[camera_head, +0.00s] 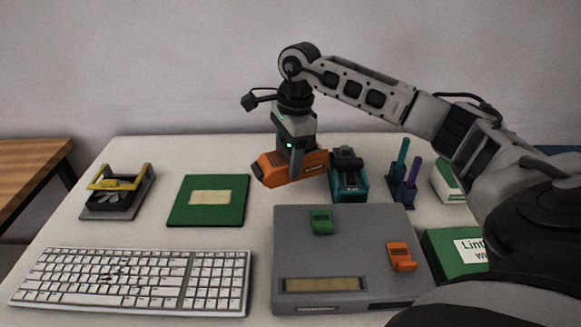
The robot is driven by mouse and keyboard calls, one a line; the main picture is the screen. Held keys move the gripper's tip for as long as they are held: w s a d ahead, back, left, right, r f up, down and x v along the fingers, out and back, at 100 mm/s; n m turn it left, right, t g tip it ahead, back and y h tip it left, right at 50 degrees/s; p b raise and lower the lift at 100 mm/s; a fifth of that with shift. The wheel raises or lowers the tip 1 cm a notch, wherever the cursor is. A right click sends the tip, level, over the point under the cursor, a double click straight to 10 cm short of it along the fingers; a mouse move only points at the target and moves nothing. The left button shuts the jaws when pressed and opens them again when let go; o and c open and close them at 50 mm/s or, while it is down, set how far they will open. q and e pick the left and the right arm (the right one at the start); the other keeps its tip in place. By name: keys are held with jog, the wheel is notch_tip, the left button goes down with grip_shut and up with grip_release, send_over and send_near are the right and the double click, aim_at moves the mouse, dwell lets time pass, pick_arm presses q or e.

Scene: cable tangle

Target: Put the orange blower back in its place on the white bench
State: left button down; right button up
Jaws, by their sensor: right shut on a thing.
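The orange blower (272,170) is an orange block-like tool with a dark grey part, near the middle of the white bench (150,236). My right gripper (297,168) comes down on it from above and is shut on it. The blower lies roughly level, its left end a little nearer the camera. I cannot tell whether its underside touches the bench. The gripper hides part of the blower's middle. My left gripper is not in view.
A teal device (349,186) stands close to the blower's right. A pen holder (402,192), grey box (345,246) and green box (455,252) are further right and in front. A green mat (209,212), yellow-handled item (118,190) and keyboard (135,280) lie left.

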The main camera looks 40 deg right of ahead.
jog(key=d+f, duration=0.1)
jog(key=w+f, duration=0.1)
jog(key=shift+w+d+f, duration=0.15)
jog(key=shift+d+f, duration=0.2)
jog(key=shift+d, duration=0.05)
jog(key=shift+f, duration=1.45)
jog(key=shift+f, duration=0.2)
jog(key=o, duration=0.9)
jog(key=r, duration=0.4)
jog(key=d+r, duration=0.1)
jog(key=r, duration=0.7)
jog(key=shift+s+d+r, duration=0.15)
jog(key=shift+s+d, duration=0.1)
